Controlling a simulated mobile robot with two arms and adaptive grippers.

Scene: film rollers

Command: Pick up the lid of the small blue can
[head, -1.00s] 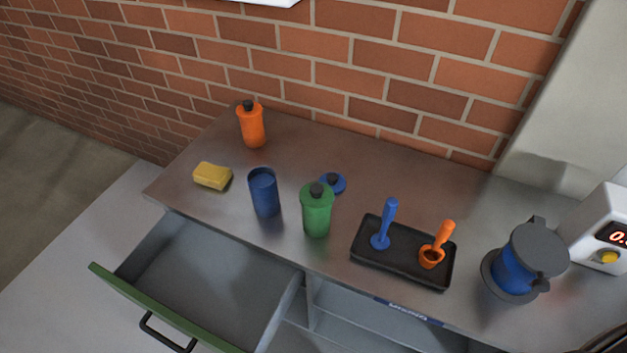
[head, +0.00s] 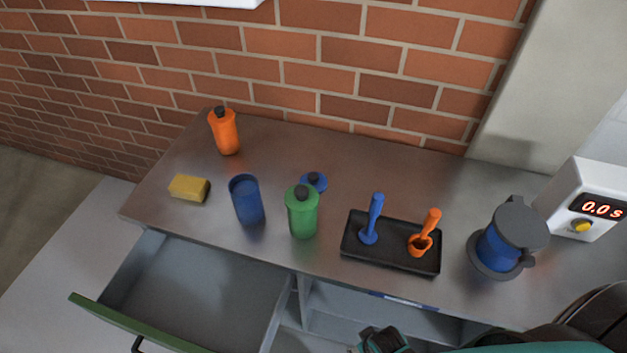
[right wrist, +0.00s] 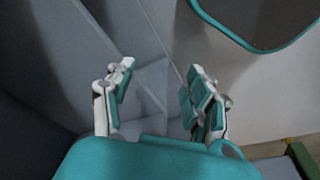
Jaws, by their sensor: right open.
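A small blue can (head: 247,203) stands open and upright on the metal counter, with no lid on it. A round blue lid with a dark knob (head: 315,182) lies on the counter behind and slightly right of the green bottle (head: 302,216), which partly covers it. My right gripper shows at the bottom of the head view, partly cut off, below the counter's front edge and well away from the lid. In the right wrist view the right gripper (right wrist: 158,84) is open and empty. My left gripper is in neither view.
A black tray (head: 348,256) with a blue and an orange tool stands right of the green bottle. Further right are a blue drum with grey lid (head: 497,249) and a white timer (head: 560,210). An orange bottle (head: 225,133) and yellow sponge (head: 188,188) stand left. A drawer (head: 130,325) is open.

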